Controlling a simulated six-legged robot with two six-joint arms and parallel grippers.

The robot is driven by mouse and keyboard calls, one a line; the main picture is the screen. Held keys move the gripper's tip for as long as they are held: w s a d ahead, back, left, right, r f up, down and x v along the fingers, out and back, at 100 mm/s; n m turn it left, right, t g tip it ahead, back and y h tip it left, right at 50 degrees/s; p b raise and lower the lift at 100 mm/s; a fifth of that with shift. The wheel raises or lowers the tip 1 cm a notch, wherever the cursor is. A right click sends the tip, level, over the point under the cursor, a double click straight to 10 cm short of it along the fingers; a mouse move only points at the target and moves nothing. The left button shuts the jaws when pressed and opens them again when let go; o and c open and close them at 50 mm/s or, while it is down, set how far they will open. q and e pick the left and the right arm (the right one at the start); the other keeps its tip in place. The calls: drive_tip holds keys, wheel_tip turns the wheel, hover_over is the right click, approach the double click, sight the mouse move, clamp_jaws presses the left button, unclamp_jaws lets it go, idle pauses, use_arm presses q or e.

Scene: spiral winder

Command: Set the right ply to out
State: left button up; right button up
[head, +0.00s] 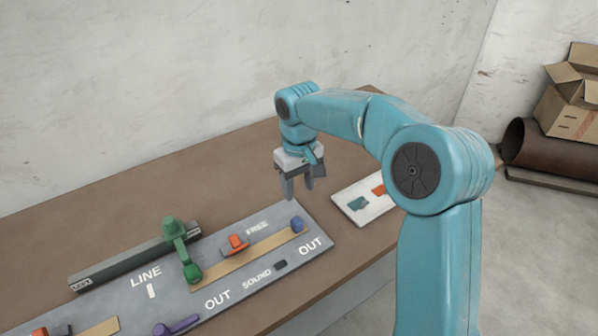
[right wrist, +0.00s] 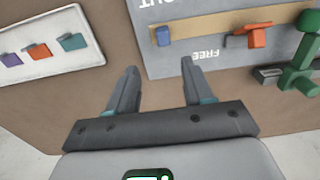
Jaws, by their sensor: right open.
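A grey panel (head: 318,238) lies on the brown table, marked LINE, FREE, SOUND and OUT. On its right part is a tan strip (head: 262,250) with an orange piece (head: 237,243) near FREE and a blue piece (head: 297,224) at the right end, near OUT. A green lever (head: 178,245) stands at the strip's left end. The frames do not show which piece is the right ply. My right gripper (head: 300,192) is open and empty, above the table behind the panel's right end. In the right wrist view its fingers (right wrist: 158,88) are apart, short of the panel's edge.
A white card (head: 357,211) with coloured tabs lies right of the panel. A dark grey bar (head: 125,262) marked LEVEL lies behind the panel. A purple lever (head: 178,325) and another orange piece (head: 55,330) are at the front left. The table behind is clear.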

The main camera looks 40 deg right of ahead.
wheel_tip(320, 180, up, 4)
drive_tip(key=shift+f, duration=0.2)
idle(0.4)
